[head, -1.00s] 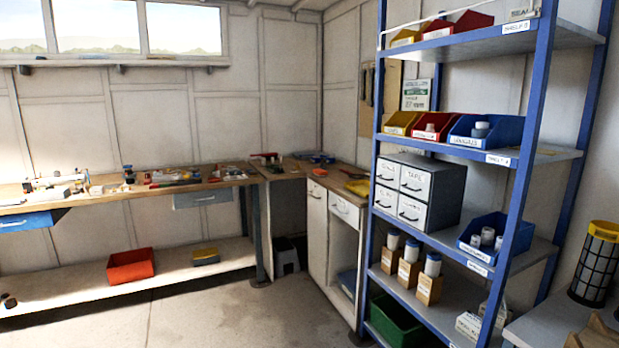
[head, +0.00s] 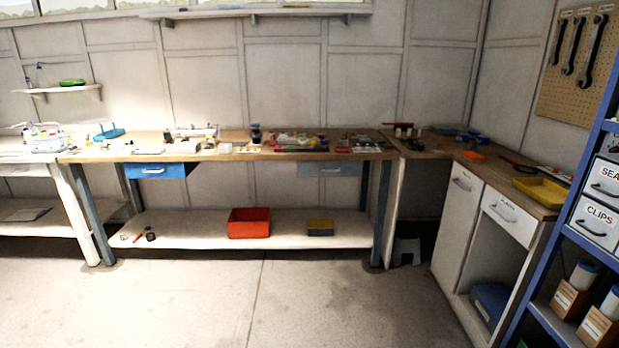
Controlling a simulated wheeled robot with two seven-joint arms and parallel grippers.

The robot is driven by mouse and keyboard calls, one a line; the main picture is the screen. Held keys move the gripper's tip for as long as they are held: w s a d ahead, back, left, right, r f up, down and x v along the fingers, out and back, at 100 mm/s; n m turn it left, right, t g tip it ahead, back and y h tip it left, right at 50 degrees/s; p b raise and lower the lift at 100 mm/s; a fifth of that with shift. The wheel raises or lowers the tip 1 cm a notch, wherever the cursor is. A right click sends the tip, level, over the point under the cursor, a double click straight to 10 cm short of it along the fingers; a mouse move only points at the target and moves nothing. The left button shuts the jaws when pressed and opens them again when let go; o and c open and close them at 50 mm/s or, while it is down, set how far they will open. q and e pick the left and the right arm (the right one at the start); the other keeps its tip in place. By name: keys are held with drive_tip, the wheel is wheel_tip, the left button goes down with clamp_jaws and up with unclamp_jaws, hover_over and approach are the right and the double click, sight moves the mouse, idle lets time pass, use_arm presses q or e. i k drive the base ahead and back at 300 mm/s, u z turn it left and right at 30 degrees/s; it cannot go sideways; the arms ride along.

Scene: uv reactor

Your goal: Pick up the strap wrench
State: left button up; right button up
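I cannot pick out the strap wrench with certainty. A thin red-handled item (head: 515,165) lies on the right-hand counter behind the yellow tray, too small to identify. Small red and black items (head: 140,237) lie at the left of the bench's lower shelf, also unclear. Several dark open-ended wrenches (head: 593,50) hang on the pegboard at the upper right; no strap shows on them. Neither of my grippers is in view.
A long wooden workbench (head: 225,153) holds many small items. Its lower shelf (head: 190,228) carries a red bin (head: 249,223). A yellow tray (head: 541,192) sits on the right counter. A blue-framed shelf rack (head: 559,232) stands at the right edge. The concrete floor (head: 250,300) in front is clear.

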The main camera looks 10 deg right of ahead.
sight(515, 163)
drive_tip(key=i, duration=2.15)
drive_tip(key=z, duration=0.8)
drive_tip(key=i, duration=1.1)
drive_tip(key=z, duration=1.8)
drive_tip(key=i, duration=0.7)
drive_tip(key=z, duration=0.45)
